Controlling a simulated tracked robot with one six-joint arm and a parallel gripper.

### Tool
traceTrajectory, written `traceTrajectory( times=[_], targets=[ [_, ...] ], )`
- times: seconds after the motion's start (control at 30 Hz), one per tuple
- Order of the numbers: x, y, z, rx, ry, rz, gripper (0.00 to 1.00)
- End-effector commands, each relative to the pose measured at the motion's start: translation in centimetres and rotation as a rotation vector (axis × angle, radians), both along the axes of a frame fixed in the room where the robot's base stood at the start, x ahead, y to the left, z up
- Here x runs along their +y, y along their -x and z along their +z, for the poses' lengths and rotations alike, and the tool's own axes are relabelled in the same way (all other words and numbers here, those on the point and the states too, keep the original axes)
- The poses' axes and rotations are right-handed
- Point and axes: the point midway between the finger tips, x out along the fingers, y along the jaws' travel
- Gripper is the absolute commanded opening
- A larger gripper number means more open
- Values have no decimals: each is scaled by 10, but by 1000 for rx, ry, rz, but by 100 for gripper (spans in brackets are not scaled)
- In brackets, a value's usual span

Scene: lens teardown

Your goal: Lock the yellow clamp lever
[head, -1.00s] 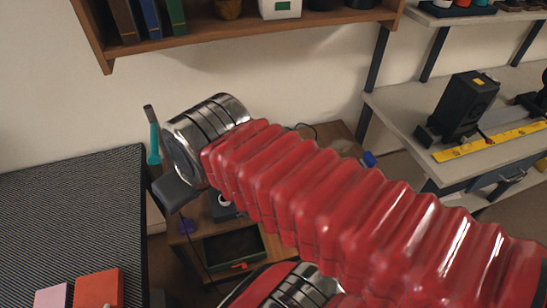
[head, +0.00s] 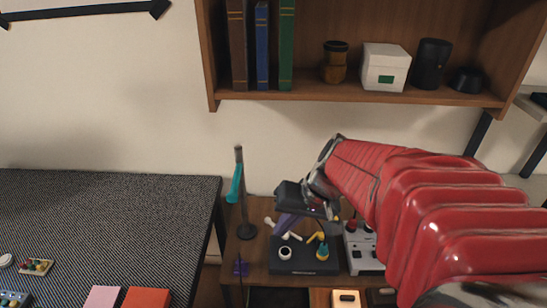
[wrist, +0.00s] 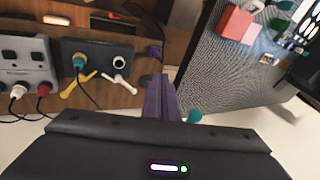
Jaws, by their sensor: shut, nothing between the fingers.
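The yellow clamp lever (head: 317,236) is at the back of a black fixture (head: 304,268) on the wooden bench. In the wrist view the lever (wrist: 78,85) lies beside a teal-and-yellow knob (wrist: 79,62), with a white lever (wrist: 120,84) to its right. The same fixture (wrist: 97,48) also holds a white ring (wrist: 118,62). My gripper (head: 285,228) is over the back of the bench, left of the yellow lever in the head view. Its purple fingers (wrist: 160,90) are shut and empty, apart from the lever in the wrist view. The lever's exact angle is unclear.
A grey box with plugs and cables (wrist: 27,67) stands beside the fixture. A dark stand with a teal part (head: 238,190) rises at the bench's left. A purple block (head: 241,268) lies near it. A wooden shelf (head: 360,95) hangs above. A dark mat-topped table (head: 110,220) is left.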

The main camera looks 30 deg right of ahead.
Motion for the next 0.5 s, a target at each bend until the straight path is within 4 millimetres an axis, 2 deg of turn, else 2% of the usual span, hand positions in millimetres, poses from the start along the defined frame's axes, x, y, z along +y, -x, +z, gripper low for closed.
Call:
traceTrajectory(
  times=[0.5],
  targets=[
    [-92, -25, -49, -41, -240, -277, 0]
  ],
)
